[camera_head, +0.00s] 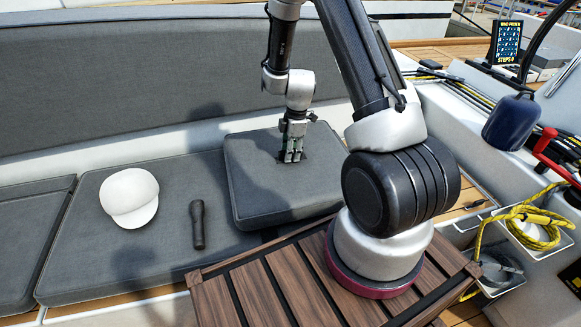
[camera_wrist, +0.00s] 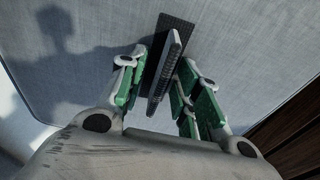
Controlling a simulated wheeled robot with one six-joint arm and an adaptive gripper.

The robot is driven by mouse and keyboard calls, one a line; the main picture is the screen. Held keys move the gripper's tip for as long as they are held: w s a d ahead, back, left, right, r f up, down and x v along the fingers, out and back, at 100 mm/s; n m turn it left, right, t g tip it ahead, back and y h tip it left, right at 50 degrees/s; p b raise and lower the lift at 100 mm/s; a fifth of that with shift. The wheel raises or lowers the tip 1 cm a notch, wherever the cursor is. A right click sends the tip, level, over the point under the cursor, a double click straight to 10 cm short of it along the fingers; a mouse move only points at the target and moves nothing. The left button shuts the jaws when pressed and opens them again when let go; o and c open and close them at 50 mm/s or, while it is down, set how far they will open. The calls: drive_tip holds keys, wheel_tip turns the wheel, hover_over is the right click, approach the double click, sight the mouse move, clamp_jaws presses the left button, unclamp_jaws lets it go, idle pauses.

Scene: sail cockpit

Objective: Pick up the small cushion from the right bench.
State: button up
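The small grey cushion (camera_head: 262,190) lies on the right part of the grey bench seat in the head view, raised above the seat padding. My gripper (camera_head: 291,157) points down over the cushion's middle. In the wrist view, the cushion's light grey fabric (camera_wrist: 250,45) fills the background. A dark upright tab or handle (camera_wrist: 163,72) stands on a dark patch of it. My gripper's green-padded fingers (camera_wrist: 162,68) are open on either side of this tab, with gaps visible. The fingers mostly hide the tab in the head view.
A white cap (camera_head: 129,198) and a dark flashlight (camera_head: 197,224) lie on the seat left of the cushion. The grey backrest (camera_head: 150,80) runs behind. A slatted wooden table (camera_head: 235,300) is in front. Coiled yellow rope (camera_head: 535,228) lies at right.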

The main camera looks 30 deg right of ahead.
clamp_jaws()
drive_tip(key=shift+r, duration=0.15)
